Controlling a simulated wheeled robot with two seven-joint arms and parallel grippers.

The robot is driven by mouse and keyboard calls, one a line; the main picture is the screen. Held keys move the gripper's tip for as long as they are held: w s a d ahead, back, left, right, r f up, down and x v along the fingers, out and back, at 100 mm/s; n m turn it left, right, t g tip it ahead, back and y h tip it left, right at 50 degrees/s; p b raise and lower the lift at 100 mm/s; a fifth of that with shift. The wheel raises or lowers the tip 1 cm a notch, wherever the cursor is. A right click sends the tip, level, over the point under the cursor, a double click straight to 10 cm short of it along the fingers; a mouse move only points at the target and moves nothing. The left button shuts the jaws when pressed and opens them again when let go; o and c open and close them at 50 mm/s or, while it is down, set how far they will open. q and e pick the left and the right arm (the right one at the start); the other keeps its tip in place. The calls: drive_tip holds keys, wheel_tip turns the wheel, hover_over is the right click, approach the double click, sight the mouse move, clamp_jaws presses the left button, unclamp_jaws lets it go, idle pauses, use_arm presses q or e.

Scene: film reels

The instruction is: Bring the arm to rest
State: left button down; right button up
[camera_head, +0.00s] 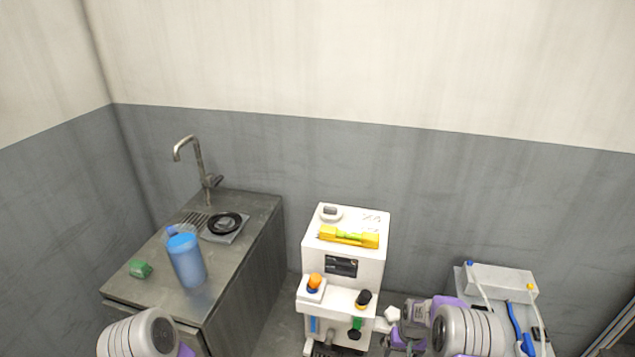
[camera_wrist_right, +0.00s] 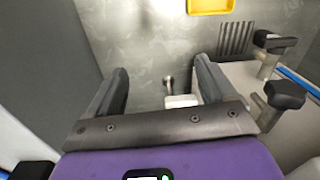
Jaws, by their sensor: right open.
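My right arm (camera_head: 465,330) comes in at the lower right of the head view, with its purple and dark wrist pointing left toward the white machine (camera_head: 345,265). In the right wrist view my right gripper (camera_wrist_right: 160,82) has its two dark fingers spread wide, with nothing between them. Beyond the fingers is a grey surface, with a small white piece (camera_wrist_right: 181,101) farther off. My left arm (camera_head: 138,334) shows only as a grey rounded link at the lower left. Its gripper is out of view.
Dark-capped knobs (camera_wrist_right: 285,95) of the machine stand close to the right finger. A yellow tray (camera_wrist_right: 210,5) lies beyond. The sink counter (camera_head: 250,205) holds a blue container (camera_head: 186,262). Grey-white equipment (camera_head: 503,279) stands at right.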

drive_tip(key=s+a+y+p, duration=0.1)
drive_tip(key=s+a, duration=0.4)
drive_tip(key=s, duration=0.3)
drive_tip(key=s+a+r+y+p, duration=0.1)
drive_tip(key=s+a+p, duration=0.1)
drive_tip(key=s+a, duration=0.3)
drive_tip(key=s+a+r+y+p, duration=0.1)
drive_tip(key=s+a, duration=0.4)
drive_tip(key=s, duration=0.8)
drive_tip(key=shift+r+m+t+y+p, duration=0.15)
drive_tip(key=shift+m+t+y+p, duration=0.2)
drive_tip(key=shift+p, duration=0.35)
idle(1.0)
